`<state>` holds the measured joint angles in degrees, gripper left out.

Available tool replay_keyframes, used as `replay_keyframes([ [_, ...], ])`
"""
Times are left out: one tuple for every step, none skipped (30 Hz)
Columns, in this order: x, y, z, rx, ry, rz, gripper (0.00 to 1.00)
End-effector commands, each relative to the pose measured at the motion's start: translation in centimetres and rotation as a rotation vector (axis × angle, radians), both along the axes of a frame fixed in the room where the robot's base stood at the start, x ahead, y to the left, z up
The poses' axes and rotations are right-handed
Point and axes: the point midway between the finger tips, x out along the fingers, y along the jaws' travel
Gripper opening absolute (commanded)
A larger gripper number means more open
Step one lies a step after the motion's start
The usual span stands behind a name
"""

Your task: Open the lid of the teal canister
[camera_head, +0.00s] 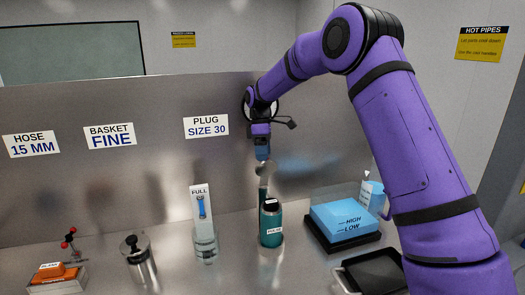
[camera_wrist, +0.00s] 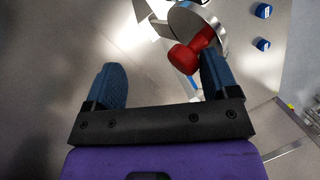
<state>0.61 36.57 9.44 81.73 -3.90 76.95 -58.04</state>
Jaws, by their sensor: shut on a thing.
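The teal canister (camera_head: 271,232) stands upright on the steel counter in the head view, with a dark rim at its top and a small label on its front. A grey disc (camera_head: 264,169), seemingly its lid, is tilted up above and apart from that rim. My gripper (camera_head: 262,157) is at this disc, above the canister. In the wrist view a metal disc (camera_wrist: 209,22) with a red knob (camera_wrist: 185,58) lies at the right finger of my gripper (camera_wrist: 165,80). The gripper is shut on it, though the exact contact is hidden.
A clear container marked FULL (camera_head: 204,240) stands left of the canister. A blue block (camera_head: 343,218) on a black tray and a blue jug (camera_head: 371,195) are to the right. A steel pot (camera_head: 139,262) is farther left. A steel wall (camera_head: 140,135) rises close behind.

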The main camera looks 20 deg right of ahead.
Motion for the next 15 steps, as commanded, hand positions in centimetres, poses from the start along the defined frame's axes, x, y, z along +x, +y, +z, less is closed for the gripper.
replay_keyframes([
  [-0.09, 0.15, -1.26, 0.0, 0.011, 0.004, 0.61],
  [-0.09, 0.18, -1.26, 0.0, 0.011, 0.004, 0.61],
  [-0.09, 0.24, -1.26, 0.001, 0.012, 0.005, 0.6],
  [-0.1, 0.27, -1.26, 0.002, 0.012, 0.005, 0.6],
  [-0.11, 0.3, -1.25, 0.002, 0.012, 0.006, 0.6],
  [-0.11, 0.35, -1.25, 0.002, 0.012, 0.006, 0.59],
  [-0.11, 0.37, -1.25, 0.002, 0.012, 0.007, 0.59],
  [-0.12, 0.41, -1.25, 0.002, 0.012, 0.007, 0.59],
  [-0.12, 0.45, -1.25, 0.003, 0.011, 0.007, 0.59],
  [-0.13, 0.48, -1.25, 0.004, 0.012, 0.007, 0.59],
  [-0.13, 0.51, -1.25, 0.004, 0.012, 0.007, 0.59],
  [-0.13, 0.55, -1.25, 0.005, 0.012, 0.007, 0.59],
  [-0.13, 0.57, -1.25, 0.005, 0.012, 0.008, 0.59],
  [-0.13, 0.59, -1.23, 0.005, 0.012, 0.008, 0.59],
  [-0.12, 0.63, -1.16, 0.005, 0.012, 0.008, 0.59],
])
